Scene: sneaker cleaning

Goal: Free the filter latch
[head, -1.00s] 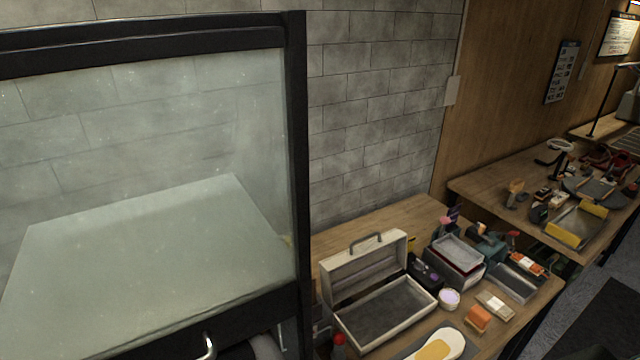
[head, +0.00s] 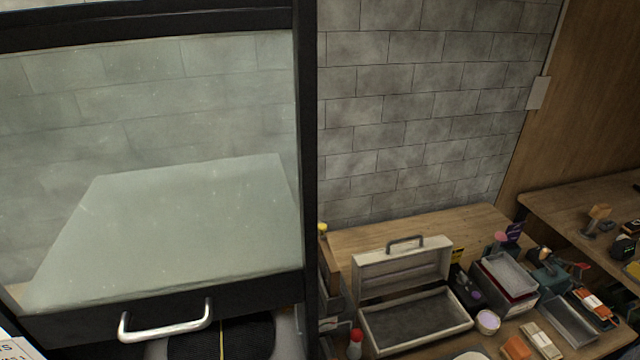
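I cannot make out a filter latch in the head view. A black-framed cabinet with a dusty clear front panel (head: 190,110) fills the left side. A silver bar handle (head: 166,330) is fixed to its lower black rail. A pale flat surface (head: 190,215) shows through the panel. Neither of my grippers is in view.
Right of the cabinet, a wooden bench (head: 440,226) holds an open pale case (head: 405,268), a red-capped bottle (head: 355,344), a grey bin (head: 510,272), a small round tub (head: 487,321) and other small items. A block wall (head: 420,110) stands behind. A second bench (head: 560,200) is farther right.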

